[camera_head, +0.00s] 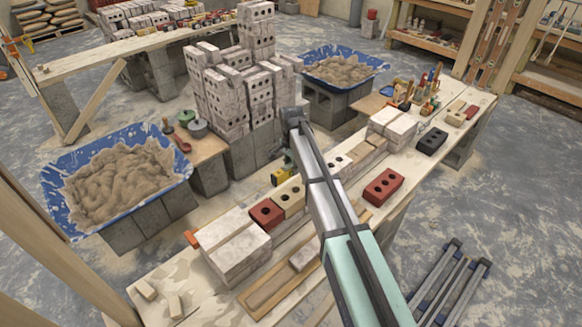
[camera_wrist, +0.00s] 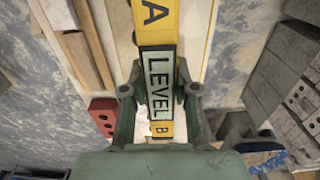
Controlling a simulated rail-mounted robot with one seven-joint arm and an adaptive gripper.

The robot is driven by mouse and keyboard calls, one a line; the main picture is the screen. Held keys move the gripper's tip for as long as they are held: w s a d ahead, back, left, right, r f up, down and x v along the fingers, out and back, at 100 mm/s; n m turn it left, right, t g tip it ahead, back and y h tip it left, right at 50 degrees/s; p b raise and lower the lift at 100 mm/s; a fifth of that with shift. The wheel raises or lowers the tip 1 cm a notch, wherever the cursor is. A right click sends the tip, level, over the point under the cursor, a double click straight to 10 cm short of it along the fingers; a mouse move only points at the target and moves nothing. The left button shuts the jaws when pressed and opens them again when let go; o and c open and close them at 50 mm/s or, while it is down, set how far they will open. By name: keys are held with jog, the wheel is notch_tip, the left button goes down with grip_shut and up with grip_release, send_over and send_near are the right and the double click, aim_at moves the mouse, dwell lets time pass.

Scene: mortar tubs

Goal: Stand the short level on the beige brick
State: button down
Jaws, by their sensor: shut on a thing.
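The short level (camera_wrist: 159,85) is yellow with a pale "LEVEL" label and black letters A and B. In the wrist view it sits lengthwise between the two fingers of my gripper (camera_wrist: 157,92), which is shut on it. In the head view my gripper (camera_head: 287,158) is mostly hidden behind my arm, and a small yellow part of the level (camera_head: 280,177) shows below it. A beige brick (camera_head: 290,196) with dark holes stands in the bench row, just below the level in the picture. I cannot tell whether the level touches it.
A red brick (camera_head: 266,214) stands left of the beige one; another red brick (camera_head: 383,187) lies right of my arm. Pale blocks (camera_head: 237,245) stand at the front left. A tall brick stack (camera_head: 232,90) rises behind. Blue mortar tubs (camera_head: 178,196) (camera_head: 372,62) stand beyond the bench.

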jog(key=shift+s+a+f+b, duration=0.1)
jog(key=shift+f+b, duration=1.25)
jog(key=shift+f, duration=1.45)
jog(key=shift+f, duration=0.4)
jog(key=c, duration=0.8)
grip_release()
jog(key=shift+r, duration=0.1)
